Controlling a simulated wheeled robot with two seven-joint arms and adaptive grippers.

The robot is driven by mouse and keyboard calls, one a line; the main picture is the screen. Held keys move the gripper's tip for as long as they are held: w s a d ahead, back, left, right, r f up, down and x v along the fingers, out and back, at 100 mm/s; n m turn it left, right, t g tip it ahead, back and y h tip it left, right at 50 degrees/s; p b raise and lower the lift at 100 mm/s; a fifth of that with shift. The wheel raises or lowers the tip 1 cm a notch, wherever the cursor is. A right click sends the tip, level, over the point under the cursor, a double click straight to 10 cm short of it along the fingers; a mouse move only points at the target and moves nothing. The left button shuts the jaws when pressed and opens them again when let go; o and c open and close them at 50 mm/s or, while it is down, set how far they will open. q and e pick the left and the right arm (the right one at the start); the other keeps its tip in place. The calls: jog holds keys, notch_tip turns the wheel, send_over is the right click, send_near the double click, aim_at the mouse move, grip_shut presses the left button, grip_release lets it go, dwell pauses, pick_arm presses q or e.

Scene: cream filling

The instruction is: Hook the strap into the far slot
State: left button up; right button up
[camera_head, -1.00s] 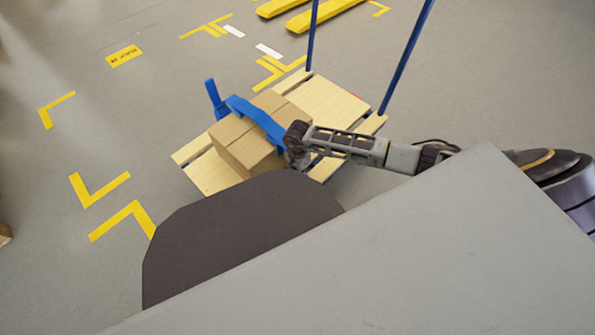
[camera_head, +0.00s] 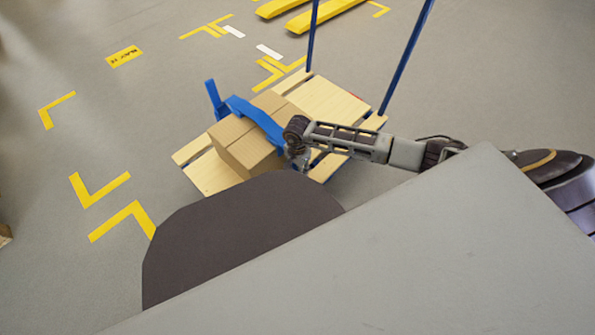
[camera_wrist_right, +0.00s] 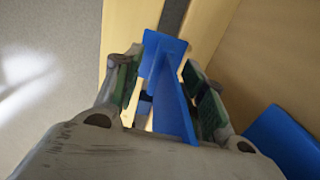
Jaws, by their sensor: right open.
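The blue strap (camera_head: 258,117) lies across the top of a cardboard box (camera_head: 247,148) on a wooden-decked cart (camera_head: 325,98). A blue upright piece (camera_head: 213,97) stands by the strap's far left end. My right gripper (camera_head: 300,156) is low at the right side of the box. In the right wrist view, a flat blue piece (camera_wrist_right: 172,85), seemingly the strap's end, stands between the open fingers of my right gripper (camera_wrist_right: 164,82). I cannot tell whether either finger touches it. A slot (camera_wrist_right: 172,14) shows between the planks. My left gripper is not in view.
Two blue posts (camera_head: 402,58) rise from the cart's far right side. My own grey body covers the lower right of the head view. Yellow markings (camera_head: 125,218) lie on the open floor at the left. Another blue piece (camera_wrist_right: 285,142) shows at lower right in the wrist view.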

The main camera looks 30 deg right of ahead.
notch_tip(320, 180, up, 10)
jog(key=shift+f, duration=0.15)
dwell(0.3)
jog(key=shift+s+a, duration=0.1)
jog(key=shift+a, duration=0.05)
dwell(0.5)
